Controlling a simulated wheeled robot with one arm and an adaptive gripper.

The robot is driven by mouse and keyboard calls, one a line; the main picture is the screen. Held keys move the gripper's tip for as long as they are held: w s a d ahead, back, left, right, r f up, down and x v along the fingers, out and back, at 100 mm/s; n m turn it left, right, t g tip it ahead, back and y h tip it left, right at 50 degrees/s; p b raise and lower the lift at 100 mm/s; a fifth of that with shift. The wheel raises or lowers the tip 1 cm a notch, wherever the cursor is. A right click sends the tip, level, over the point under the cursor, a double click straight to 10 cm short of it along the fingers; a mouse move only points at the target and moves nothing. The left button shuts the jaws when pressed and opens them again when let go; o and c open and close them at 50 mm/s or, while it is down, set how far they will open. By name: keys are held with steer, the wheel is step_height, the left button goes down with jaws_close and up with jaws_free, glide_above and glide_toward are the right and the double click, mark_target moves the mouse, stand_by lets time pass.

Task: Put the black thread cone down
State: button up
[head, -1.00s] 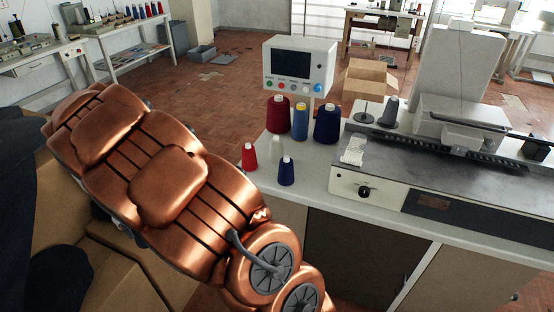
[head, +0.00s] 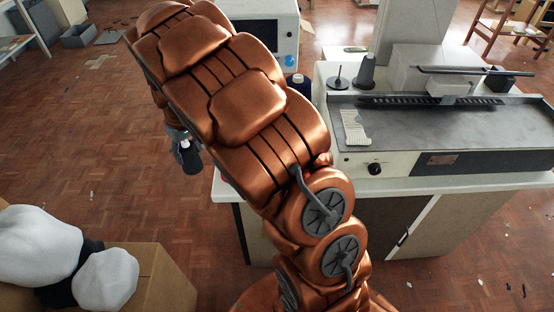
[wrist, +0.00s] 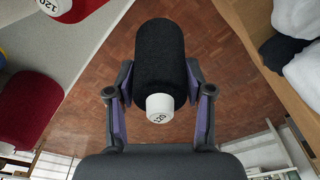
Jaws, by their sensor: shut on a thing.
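The black thread cone (wrist: 160,55) is between the two fingers of my gripper (wrist: 157,82) in the wrist view, its white numbered end toward the camera. My gripper is shut on it. In the head view my gripper (head: 178,138) shows partly behind my copper arm, with the black cone (head: 190,158) below it. The cone hangs in the air over the brick-patterned floor, left of the worktable (head: 226,190) and apart from it.
A dark red cone (wrist: 28,105) stands on the table beside my gripper in the wrist view. In the head view, a dark blue cone (head: 302,84) is partly hidden by my arm. A carton (head: 160,285) with white cloth stands lower left.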

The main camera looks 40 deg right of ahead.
steer(key=d+r+n+b, duration=0.2)
steer(key=d+r+n, duration=0.5)
steer(key=s+d+r+n+b, duration=0.1)
steer(key=s+d+n+b, duration=0.15)
steer(key=d, duration=0.45)
steer(key=s+d+r+n+g+y+b, duration=0.1)
steer(key=s+d+n, duration=0.1)
steer(key=s+d, duration=0.35)
steer(key=s+d+r+n+b, duration=0.1)
steer(key=s+d+r+n, duration=0.1)
steer(key=d, duration=0.7)
steer(key=shift+n, duration=0.85)
steer(key=shift+s+d+f+b, duration=0.4)
steer(key=shift+s+d+f, duration=0.35)
steer(key=shift+f, duration=2.05)
steer(key=shift+s+d+f+b, duration=0.35)
steer(key=shift+s+d+f, duration=0.4)
steer(key=shift+f, duration=2.05)
steer(key=shift+s+d+f+b, duration=0.4)
steer(key=shift+s+d+f, duration=0.3)
steer(key=shift+f, duration=2.1)
steer(key=shift+f, duration=0.15)
steer(key=o, duration=1.2)
